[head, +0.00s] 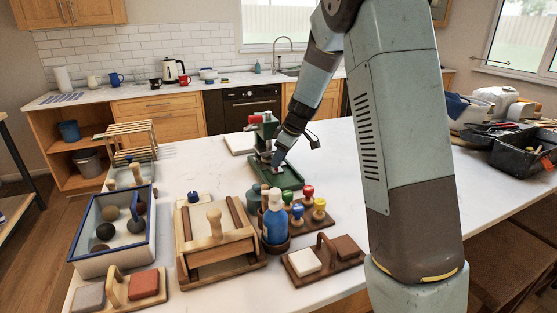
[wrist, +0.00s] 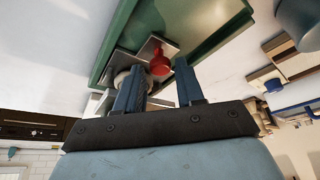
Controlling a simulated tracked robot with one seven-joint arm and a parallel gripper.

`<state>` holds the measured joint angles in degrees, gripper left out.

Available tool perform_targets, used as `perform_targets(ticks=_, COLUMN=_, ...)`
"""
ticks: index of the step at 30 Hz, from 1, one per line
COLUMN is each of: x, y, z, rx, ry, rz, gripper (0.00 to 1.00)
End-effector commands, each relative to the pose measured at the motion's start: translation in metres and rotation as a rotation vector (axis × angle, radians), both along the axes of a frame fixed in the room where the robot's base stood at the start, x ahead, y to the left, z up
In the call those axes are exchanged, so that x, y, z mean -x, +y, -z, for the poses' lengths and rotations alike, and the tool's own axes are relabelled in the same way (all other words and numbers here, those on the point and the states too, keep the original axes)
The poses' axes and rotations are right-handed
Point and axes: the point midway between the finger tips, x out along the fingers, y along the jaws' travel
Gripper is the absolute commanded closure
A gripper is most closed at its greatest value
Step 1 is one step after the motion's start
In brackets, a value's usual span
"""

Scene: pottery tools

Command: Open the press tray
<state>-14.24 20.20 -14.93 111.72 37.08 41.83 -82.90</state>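The green press (head: 265,126) stands toward the back middle of the table, with red parts on top. Its low green tray (head: 290,180) reaches toward the front. In the wrist view the green tray rim (wrist: 205,45) runs along the top, with grey metal plates (wrist: 125,58) and a red knob (wrist: 160,66) inside it. My gripper (head: 276,163) is low over the tray beside the press. In the wrist view my gripper (wrist: 158,70) has its two blue fingers apart, with the red knob showing in the gap. I cannot tell whether a finger touches it. A pale round part is partly hidden behind the left finger.
In front of the tray stand colored-knob stamps (head: 308,191) and a blue bottle (head: 274,222). A wooden slab frame (head: 184,258), a blue-rimmed bin (head: 100,261) and a wooden rack (head: 130,142) lie left. The table right of the tray is clear up to my arm.

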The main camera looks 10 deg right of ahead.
Motion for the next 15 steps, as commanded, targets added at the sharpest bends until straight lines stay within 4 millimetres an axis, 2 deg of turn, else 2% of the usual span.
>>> perform_targets(ticks=5, x=-0.0017, y=0.0027, z=0.0078, rx=0.002, ry=-0.001, rz=-0.001, gripper=0.62)
perform_targets(ticks=13, x=-0.0018, y=0.003, z=0.0084, rx=0.001, ry=-0.001, rz=-0.001, gripper=0.62)
perform_targets(ticks=15, x=-0.0018, y=0.0031, z=0.0084, rx=0.001, ry=-0.001, rz=-0.001, gripper=0.69)
